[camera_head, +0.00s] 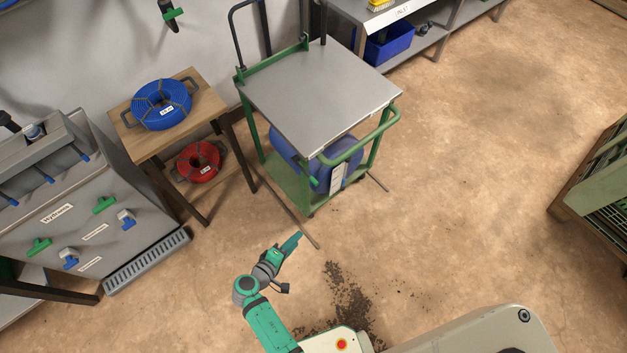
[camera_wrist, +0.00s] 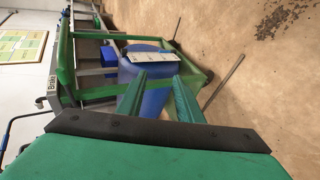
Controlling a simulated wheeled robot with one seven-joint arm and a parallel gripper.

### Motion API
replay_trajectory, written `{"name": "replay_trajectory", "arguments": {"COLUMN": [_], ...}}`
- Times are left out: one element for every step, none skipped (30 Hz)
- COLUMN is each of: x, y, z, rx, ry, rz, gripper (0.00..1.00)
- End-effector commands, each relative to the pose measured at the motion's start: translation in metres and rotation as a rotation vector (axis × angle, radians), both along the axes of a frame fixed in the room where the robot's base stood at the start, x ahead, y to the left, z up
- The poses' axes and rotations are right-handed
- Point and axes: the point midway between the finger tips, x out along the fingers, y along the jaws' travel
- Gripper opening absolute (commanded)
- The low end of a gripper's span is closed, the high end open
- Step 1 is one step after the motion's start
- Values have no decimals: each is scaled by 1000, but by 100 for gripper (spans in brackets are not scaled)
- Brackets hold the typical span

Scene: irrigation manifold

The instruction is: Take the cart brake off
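The cart has a grey flat top (camera_head: 320,90), a green frame and a green push handle (camera_head: 368,137). A large blue drum (camera_head: 290,150) stands on its lower shelf; the drum also shows in the wrist view (camera_wrist: 155,101). A "Brake" label (camera_wrist: 51,78) is on the edge of the cart's top in the wrist view. A small green lever-like piece (camera_head: 314,182) hangs below the near corner; I cannot tell for certain that it is the brake. My gripper (camera_head: 297,238) is in front of the cart, apart from it. Its fingers (camera_wrist: 158,80) are spread and empty, pointing toward the cart.
A wooden stand with a blue hose coil (camera_head: 161,104) and a red coil (camera_head: 198,161) is left of the cart. Thin rods (camera_head: 300,226) lie low near the cart. Dark soil (camera_head: 347,297) is scattered on the floor. A green crate (camera_head: 600,175) is at right; floor between is clear.

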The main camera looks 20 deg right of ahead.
Motion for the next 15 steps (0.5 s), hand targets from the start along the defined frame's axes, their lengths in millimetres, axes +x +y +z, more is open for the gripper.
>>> {"name": "replay_trajectory", "arguments": {"x": [21, 31, 42, 51, 58, 67, 74, 79, 85, 89, 92, 95, 97, 99, 100], "y": [-5, -8, -12, -15, -16, -18, -19, -20, -21, -21, -21, -20, -20, -20, -20], "z": [14, 23, 36, 45, 55, 69, 79, 88, 99, 106, 113, 120, 125, 129, 132], "rx": [-74, -120, -180, -223, -264, -315, -350, -381, -419, -443, -465, -488, -503, -514, -525], "ry": [-12, -18, -29, -38, -49, -64, -76, -87, -101, -110, -121, -131, -139, -143, -148], "rz": [-23, -40, -64, -81, -99, -122, -139, -154, -173, -186, -197, -210, -217, -224, -231], "gripper": [33, 33, 33, 33, 33, 33, 33, 33, 33, 33, 33, 33, 33, 33, 33]}}
